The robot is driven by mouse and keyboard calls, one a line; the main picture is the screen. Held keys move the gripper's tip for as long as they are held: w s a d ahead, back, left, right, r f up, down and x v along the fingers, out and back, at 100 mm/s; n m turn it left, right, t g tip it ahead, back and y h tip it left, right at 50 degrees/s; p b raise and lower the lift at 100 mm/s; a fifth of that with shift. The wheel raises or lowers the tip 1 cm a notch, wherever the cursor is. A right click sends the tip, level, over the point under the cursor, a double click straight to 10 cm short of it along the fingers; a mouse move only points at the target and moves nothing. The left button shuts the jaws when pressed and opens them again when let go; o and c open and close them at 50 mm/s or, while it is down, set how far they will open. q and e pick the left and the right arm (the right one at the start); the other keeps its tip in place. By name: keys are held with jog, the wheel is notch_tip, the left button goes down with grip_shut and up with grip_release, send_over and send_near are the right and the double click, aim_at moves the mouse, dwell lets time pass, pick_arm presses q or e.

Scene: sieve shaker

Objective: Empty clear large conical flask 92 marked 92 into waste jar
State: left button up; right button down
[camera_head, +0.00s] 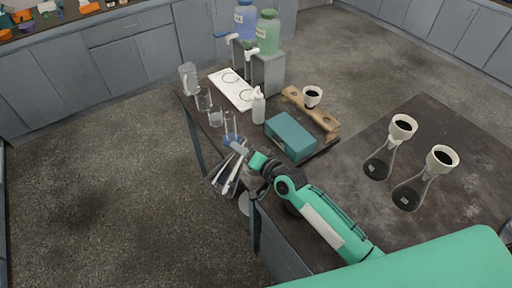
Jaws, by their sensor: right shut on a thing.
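My right gripper (230,170) reaches in from the lower right to the near left edge of the bench. It is shut on a clear glass vessel, which looks like the conical flask (228,184). The vessel is tilted and partly hidden by the fingers, and its mark cannot be read. A pale round rim (244,204) shows just below, partly behind my arm; I cannot tell whether it is the waste jar. My left gripper is not in view.
Two conical flasks with funnels (378,165) (410,193) stand on the bench's right side. A teal box (291,137), a wooden funnel rack (312,112), a wash bottle (258,106) and a blue-footed cylinder (231,128) stand beyond my gripper. Clear glassware lines the left edge.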

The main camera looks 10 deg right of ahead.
aim_at(236, 167)
jog(key=shift+r+n+p, duration=0.5)
jog(key=shift+n+p, duration=0.15)
jog(key=shift+n, duration=0.05)
jog(key=shift+w+n, duration=0.1)
jog(key=shift+n, duration=0.4)
jog(key=f+n, duration=0.1)
jog(key=s+a+n+t, duration=0.1)
jog(key=n, duration=0.1)
jog(key=shift+s+a+f, duration=0.1)
jog(key=shift+a+f, duration=0.05)
jog(key=shift+f, duration=0.2)
jog(key=shift+s+a+r+n, duration=0.2)
jog(key=shift+a+r+n, duration=0.1)
jog(key=shift+n, duration=0.2)
jog(key=shift+s+a+f+n+p, duration=0.1)
jog(key=shift+s+a+n+p, duration=0.3)
jog(key=shift+n, duration=0.5)
jog(key=shift+s+a+f+n+t+b, duration=0.15)
jog(key=shift+s+a+f+n, duration=0.15)
jog(key=shift+n, duration=0.35)
jog(key=shift+s+a+f+n+t+b, duration=0.15)
jog(key=shift+a+n, duration=0.2)
jog(key=shift+n, duration=0.3)
jog(key=shift+r, duration=0.15)
